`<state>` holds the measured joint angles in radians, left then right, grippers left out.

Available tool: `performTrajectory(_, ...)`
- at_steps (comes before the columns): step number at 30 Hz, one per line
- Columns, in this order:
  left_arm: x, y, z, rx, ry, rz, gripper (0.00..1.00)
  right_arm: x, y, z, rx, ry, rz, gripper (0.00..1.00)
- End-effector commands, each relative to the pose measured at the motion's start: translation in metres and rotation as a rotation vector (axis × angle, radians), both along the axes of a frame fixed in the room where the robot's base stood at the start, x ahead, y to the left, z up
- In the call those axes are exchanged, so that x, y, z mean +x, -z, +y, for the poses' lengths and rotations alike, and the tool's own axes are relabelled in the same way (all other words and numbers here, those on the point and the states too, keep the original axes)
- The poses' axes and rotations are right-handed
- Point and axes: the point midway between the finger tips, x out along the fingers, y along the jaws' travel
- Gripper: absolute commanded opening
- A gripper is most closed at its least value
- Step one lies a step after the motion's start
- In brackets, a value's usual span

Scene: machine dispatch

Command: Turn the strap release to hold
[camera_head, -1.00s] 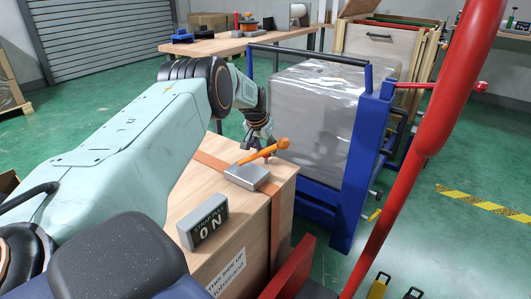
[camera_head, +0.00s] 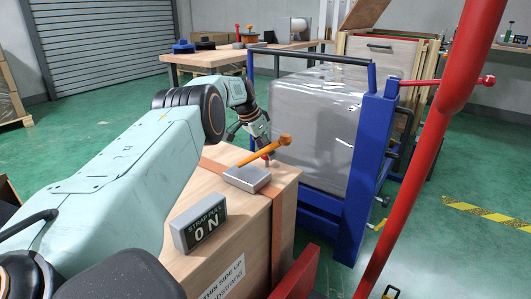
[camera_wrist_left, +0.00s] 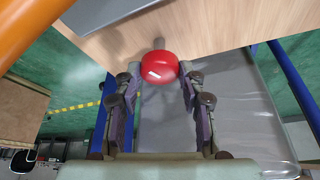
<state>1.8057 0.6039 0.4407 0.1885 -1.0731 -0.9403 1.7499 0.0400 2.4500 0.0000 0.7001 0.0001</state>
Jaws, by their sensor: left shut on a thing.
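A wooden crate (camera_head: 232,265) stands in front of me with a brown strap (camera_head: 277,235) over it. On its top is a grey metal block (camera_head: 247,180) with an orange lever (camera_head: 262,152) slanting up to the right. A small red ball knob (camera_head: 266,156) on a short stem stands just behind the lever. My left gripper (camera_head: 264,146) reaches down from behind to this knob. In the left wrist view the red knob (camera_wrist_left: 159,66) sits between the fingertips of my left gripper (camera_wrist_left: 160,75), which is shut on it. My right gripper is not in view.
A "STRAP PULL ON" sign (camera_head: 201,224) stands on the crate near my arm. A blue-framed cart (camera_head: 355,180) with a grey wrapped load (camera_head: 310,125) is just behind. A red post (camera_head: 410,170) crosses the right side. Green floor (camera_head: 455,245) is open at the far right.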

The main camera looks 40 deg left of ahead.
Motion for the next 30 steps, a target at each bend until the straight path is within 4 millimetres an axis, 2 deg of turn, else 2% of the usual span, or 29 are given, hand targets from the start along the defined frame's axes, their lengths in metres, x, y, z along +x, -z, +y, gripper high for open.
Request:
performTrajectory(13,-0.0006,0.0008,-0.0006,0.000,0.010,0.004,0.09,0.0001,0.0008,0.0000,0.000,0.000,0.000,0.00)
performTrajectory(14,-0.0006,0.0008,-0.0006,0.000,0.010,0.004,0.41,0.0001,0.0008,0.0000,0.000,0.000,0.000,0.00)
performTrajectory(15,-0.0006,0.0008,-0.0006,0.000,0.009,0.004,0.45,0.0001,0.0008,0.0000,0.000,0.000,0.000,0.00)
performTrajectory(22,-0.0002,0.0005,-0.0005,0.000,0.009,0.002,0.64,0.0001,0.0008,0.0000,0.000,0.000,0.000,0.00)
performTrajectory(30,-0.0002,0.0000,-0.0003,0.000,0.008,0.001,0.64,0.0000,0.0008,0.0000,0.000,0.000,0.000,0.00)
